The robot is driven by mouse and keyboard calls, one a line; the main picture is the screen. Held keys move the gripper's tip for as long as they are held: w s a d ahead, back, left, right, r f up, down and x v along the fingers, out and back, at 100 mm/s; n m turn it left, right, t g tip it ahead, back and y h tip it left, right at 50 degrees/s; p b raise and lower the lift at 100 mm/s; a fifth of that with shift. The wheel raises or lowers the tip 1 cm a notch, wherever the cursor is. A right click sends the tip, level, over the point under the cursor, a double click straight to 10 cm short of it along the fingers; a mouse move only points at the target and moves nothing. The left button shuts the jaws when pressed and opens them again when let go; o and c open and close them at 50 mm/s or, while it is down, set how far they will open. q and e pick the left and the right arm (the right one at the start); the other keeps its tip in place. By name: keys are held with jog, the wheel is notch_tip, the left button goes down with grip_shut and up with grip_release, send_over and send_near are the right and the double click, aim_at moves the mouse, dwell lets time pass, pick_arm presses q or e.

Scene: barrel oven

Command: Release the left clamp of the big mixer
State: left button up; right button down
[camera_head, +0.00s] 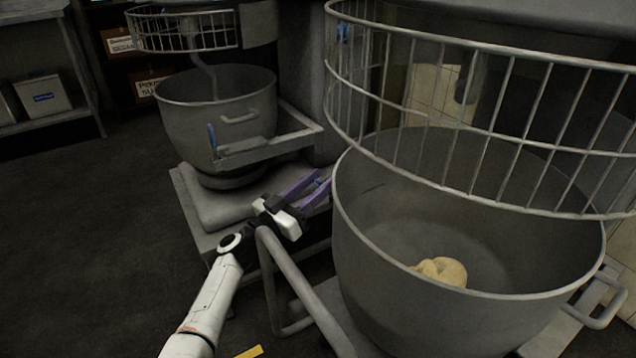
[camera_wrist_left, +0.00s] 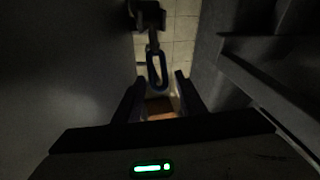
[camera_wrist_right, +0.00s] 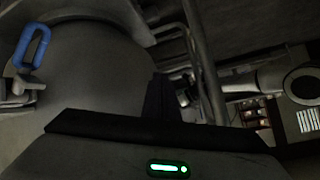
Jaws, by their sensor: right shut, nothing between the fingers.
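The big mixer's bowl (camera_head: 380,240) stands at the right in the head view, with pale dough (camera_head: 442,270) inside. My left gripper (camera_head: 312,190) is beside the bowl's left wall, its purple fingers apart. In the left wrist view a dark loop-shaped clamp handle (camera_wrist_left: 157,68) hangs just ahead of the left gripper (camera_wrist_left: 158,92), in line with the gap between its open fingers. I cannot tell whether they touch. This clamp is hidden in the head view. My right gripper (camera_wrist_right: 160,98) is shut and empty; it shows only in the right wrist view.
A wire guard (camera_head: 480,140) hangs above the big bowl. A smaller mixer's bowl (camera_head: 185,105) stands at the back left, with a blue clamp handle (camera_head: 211,138). A blue loop handle (camera_wrist_right: 32,47) shows in the right wrist view. The dark floor (camera_head: 90,230) at the left is clear.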

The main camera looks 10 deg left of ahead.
pick_arm(q)
jog(key=shift+r, duration=0.1)
